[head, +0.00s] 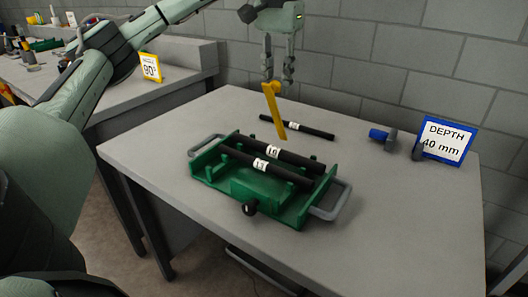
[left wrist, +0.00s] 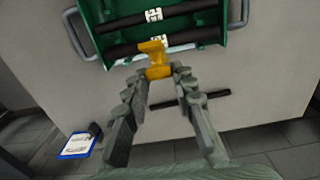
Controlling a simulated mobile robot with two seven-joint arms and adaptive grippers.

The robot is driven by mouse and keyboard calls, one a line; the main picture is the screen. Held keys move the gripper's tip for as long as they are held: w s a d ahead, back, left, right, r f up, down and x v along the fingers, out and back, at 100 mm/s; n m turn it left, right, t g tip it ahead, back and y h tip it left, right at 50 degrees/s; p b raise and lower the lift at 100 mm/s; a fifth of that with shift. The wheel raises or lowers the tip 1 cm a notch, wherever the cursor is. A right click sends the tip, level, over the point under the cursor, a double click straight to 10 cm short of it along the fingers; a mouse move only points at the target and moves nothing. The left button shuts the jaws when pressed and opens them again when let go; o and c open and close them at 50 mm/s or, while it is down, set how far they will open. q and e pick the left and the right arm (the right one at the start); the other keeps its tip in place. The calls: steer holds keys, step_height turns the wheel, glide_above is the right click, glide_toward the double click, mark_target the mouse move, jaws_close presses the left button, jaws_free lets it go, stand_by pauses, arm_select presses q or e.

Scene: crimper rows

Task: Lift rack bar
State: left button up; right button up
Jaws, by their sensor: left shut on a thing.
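My left gripper (head: 277,80) is shut on a flat yellow piece (head: 274,112), which hangs down tilted above the table behind the green rack. In the left wrist view the yellow piece (left wrist: 156,58) sits between the fingertips (left wrist: 160,74), overlapping the near black bar in the picture; I cannot tell whether they touch. The green rack (head: 240,187) carries two black bars (head: 285,156) (head: 280,175) with white number labels. A third black labelled bar (head: 310,131) lies on the table behind the rack. My right gripper is not in view.
The rack has grey side handles (head: 335,203) and a black knob (head: 250,208). A blue-ended tool (head: 383,136) and a "DEPTH 40 mm" sign (head: 445,140) stand at the table's right rear. The front of the table (head: 400,235) is clear. A wall is behind.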

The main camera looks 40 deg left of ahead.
arm_select(q)
steer(key=shift+r, duration=0.1)
steer(key=shift+w+a, duration=0.2)
steer(key=shift+w, duration=1.45)
steer(key=shift+w+a, duration=0.15)
steer(key=shift+w, duration=1.5)
steer(key=shift+w+a, duration=0.2)
steer(key=shift+w, duration=1.2)
steer(key=shift+c, duration=0.3)
steer(key=o, duration=0.9)
step_height(320, 180, up, 12)
steer(key=shift+s, duration=0.1)
